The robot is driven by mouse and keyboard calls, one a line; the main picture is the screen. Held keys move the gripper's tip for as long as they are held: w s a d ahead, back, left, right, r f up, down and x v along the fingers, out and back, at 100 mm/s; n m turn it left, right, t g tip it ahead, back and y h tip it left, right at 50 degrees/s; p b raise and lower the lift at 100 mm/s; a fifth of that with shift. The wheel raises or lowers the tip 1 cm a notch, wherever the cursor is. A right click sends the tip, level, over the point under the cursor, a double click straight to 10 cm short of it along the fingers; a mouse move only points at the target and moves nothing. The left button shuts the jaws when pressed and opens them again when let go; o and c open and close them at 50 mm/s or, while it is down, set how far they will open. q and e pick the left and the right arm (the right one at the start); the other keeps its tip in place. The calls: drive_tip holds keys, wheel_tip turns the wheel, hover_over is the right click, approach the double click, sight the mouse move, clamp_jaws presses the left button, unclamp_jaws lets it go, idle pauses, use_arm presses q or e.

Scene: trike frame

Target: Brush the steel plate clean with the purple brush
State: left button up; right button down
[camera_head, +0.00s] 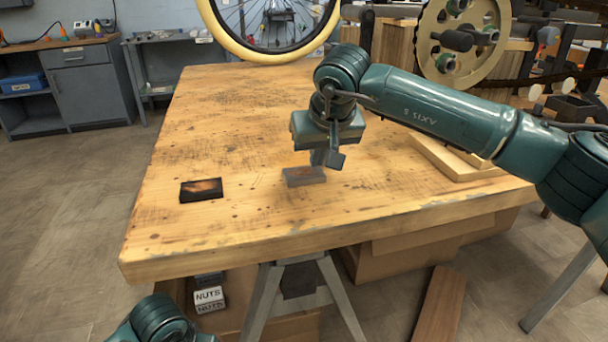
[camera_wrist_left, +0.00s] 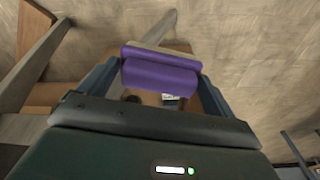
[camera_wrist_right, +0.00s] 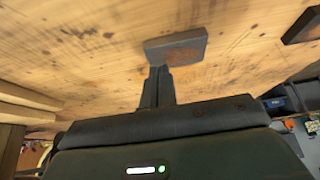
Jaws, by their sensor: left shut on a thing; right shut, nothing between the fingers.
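A grey steel plate (camera_head: 304,177) with a rusty brown patch lies on the wooden table (camera_head: 245,110). It also shows in the right wrist view (camera_wrist_right: 177,48). My right gripper (camera_head: 322,158) is shut and empty, pointing down right at the plate; I cannot tell whether its fingertips touch it. The purple brush (camera_wrist_left: 160,72) is between the fingers of my left gripper (camera_wrist_left: 160,82), which is shut on it. A pale strip shows along the brush's far edge. In the head view only part of my left arm shows at the bottom left; the brush is out of view there.
A dark block with an orange-brown patch (camera_head: 201,190) lies left of the plate. Pale boards (camera_head: 455,158) lie at the table's right. A bicycle wheel (camera_head: 270,25) stands at the back. A box marked NUTS (camera_head: 209,299) is below the front edge. The table's middle is mostly clear.

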sight(318, 174)
use_arm(q)
drive_tip(key=shift+f+b, duration=0.25)
drive_tip(key=shift+b, duration=0.05)
use_arm(e)
drive_tip(key=shift+f, duration=0.5)
use_arm(q)
drive_tip(key=shift+r, duration=0.1)
use_arm(e)
drive_tip(key=shift+r, duration=0.1)
use_arm(q)
wheel_tip(318, 174, up, 5)
drive_tip(key=p, duration=0.5)
drive_tip(key=shift+r, duration=0.1)
use_arm(e)
wheel_tip(318, 174, up, 6)
